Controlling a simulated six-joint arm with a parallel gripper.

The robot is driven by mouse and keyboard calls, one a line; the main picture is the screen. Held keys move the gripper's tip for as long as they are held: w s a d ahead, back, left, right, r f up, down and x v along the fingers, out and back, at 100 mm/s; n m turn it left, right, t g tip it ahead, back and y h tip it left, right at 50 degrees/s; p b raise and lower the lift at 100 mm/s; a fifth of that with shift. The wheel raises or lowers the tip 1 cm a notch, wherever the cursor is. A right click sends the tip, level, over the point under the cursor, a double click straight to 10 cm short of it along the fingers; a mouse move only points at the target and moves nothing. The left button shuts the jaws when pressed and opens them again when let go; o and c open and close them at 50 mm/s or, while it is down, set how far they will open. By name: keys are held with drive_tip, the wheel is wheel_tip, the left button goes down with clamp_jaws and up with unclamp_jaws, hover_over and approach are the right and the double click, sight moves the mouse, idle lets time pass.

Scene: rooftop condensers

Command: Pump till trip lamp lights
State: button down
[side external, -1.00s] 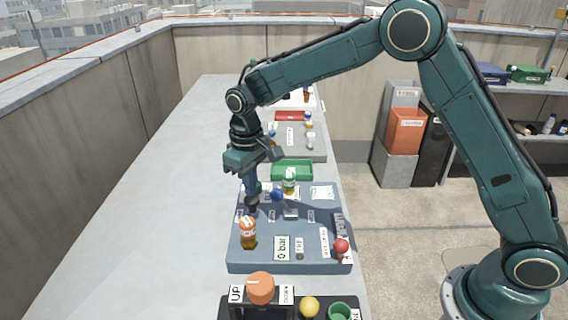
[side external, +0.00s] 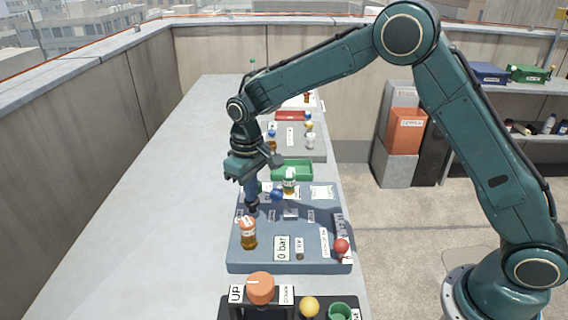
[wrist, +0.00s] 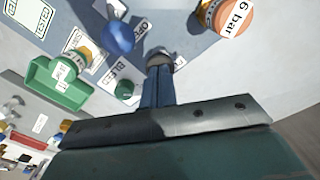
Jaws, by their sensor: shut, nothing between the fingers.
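A blue-grey panel (side external: 270,262) lies on the bench with a "0 bar" display card (side external: 281,248) near its front. A small dark lamp (side external: 299,256) sits below what looks like a TRIP label; it looks unlit. My gripper (side external: 252,200) is shut and points down at the panel's left side. Its fingertips (wrist: 159,62) seem to meet a dark round knob (side external: 251,208), likely the pump; contact is not clear. A blue ball knob (side external: 277,195) stands to the right.
A red ball knob (side external: 341,245) is at the panel's right edge. A black box with an orange knob (side external: 260,287) is in front. The bench left of the panel is clear.

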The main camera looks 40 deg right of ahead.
drive_tip(key=shift+f, duration=1)
drive_tip(key=shift+r, duration=1.9)
drive_tip(key=shift+f, duration=1.75)
drive_tip(key=shift+r, duration=1.75)
